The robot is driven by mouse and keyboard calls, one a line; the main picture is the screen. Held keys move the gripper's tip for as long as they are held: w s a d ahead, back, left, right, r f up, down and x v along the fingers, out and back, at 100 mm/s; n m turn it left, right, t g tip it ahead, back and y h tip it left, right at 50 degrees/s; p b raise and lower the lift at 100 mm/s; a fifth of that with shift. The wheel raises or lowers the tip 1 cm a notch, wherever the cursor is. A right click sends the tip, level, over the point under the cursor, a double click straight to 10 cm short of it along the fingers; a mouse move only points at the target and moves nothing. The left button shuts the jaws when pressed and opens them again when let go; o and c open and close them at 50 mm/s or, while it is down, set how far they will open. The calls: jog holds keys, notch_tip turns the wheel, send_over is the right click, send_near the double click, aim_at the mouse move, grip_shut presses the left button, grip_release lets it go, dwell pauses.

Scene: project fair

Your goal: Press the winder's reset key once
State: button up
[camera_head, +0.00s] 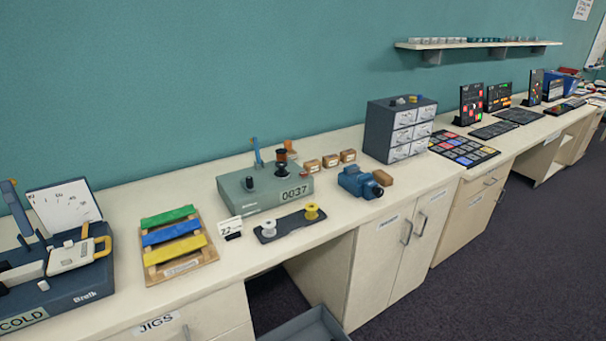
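The winder (232,202) appears to be the low grey-green box on the bench near the middle of the head view. Its front label reads 0037. On top stand a short black knob or post (249,183), a dark spool with copper-orange windings (282,160) and a blue lever with an orange tip (257,153) at the back. Which part is the reset key cannot be told at this size. My gripper is not in view.
A black plate (285,228) with white and yellow spools lies in front of the winder; a small card (230,226) stands beside it. A blue motor (352,181) and small brown boxes (330,160) are to its right. Coloured bars on a wooden rack (180,270) lie left.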

grip_shut()
dwell(1.3)
